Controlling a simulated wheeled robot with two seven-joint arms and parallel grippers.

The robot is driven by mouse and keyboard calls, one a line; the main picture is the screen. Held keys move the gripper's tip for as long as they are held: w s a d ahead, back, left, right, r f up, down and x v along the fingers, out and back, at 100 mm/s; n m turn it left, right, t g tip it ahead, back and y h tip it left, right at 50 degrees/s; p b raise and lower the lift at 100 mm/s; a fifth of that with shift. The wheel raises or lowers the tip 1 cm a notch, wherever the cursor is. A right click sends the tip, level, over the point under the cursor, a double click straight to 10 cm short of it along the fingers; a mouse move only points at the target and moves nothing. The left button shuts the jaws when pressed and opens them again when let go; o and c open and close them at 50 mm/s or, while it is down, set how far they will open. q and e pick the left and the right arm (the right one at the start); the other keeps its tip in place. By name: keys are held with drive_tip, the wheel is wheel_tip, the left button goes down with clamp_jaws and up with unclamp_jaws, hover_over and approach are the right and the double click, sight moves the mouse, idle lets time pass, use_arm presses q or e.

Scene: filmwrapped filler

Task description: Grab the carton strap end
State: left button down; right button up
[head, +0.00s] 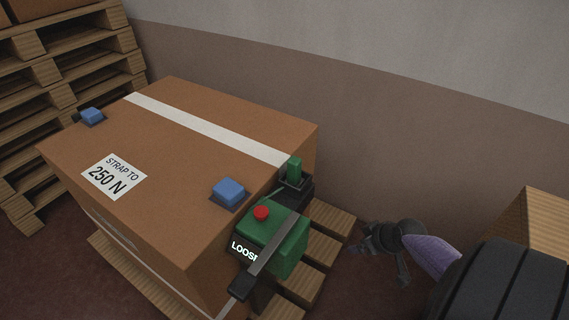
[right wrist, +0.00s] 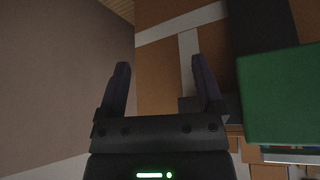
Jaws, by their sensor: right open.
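A large brown carton (head: 150,155) with a white band (head: 205,127) across its top stands on a pallet. A green tool (head: 277,237) with a red button, a screen reading "LOOSE" and a grey bar with a black end (head: 240,288) sits at its near right side. A small green piece (head: 294,171) stands upright in a dark holder behind it. I cannot tell which part is the strap end. My right gripper (head: 378,262) is open and empty, right of the carton and apart from it. In the right wrist view its fingers (right wrist: 162,85) point toward the carton's side (right wrist: 160,65). My left gripper is not in view.
Blue blocks (head: 229,191) sit on the carton's top edges, by a label (head: 114,176) reading "STRAP TO 250 N". Stacked pallets (head: 60,70) stand at the left. A wall (head: 400,110) runs behind. Pallet boards (head: 330,222) jut out at the carton's right.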

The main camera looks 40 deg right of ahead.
drive_tip(key=w+d+r+n+t+y+b, duration=0.15)
drive_tip(key=w+r+t, duration=0.25)
drive_tip(key=w+r, duration=0.55)
drive_tip(key=n+t+y+b, duration=0.2)
drive_tip(key=n+y, duration=0.1)
approach(300, 163)
drive_tip(key=w, duration=0.2)
drive_tip(key=b+x, duration=0.2)
drive_tip(key=x, duration=0.1)
drive_tip(key=b+x, duration=0.2)
drive_tip(key=x, duration=0.1)
drive_tip(key=f+b+x, duration=0.1)
drive_tip(key=b+x, duration=0.1)
drive_tip(key=x, duration=0.1)
drive_tip(key=shift+s+a+f, duration=0.1)
drive_tip(key=shift+a+f, duration=0.15)
drive_tip(key=shift+w+a+b, duration=0.1)
drive_tip(key=shift+w+b, duration=0.15)
drive_tip(key=shift+b, duration=0.05)
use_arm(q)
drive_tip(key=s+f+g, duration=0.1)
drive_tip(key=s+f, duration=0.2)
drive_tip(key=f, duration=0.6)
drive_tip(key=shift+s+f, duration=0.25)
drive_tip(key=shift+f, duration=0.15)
use_arm(e)
drive_tip(key=shift+r, duration=0.15)
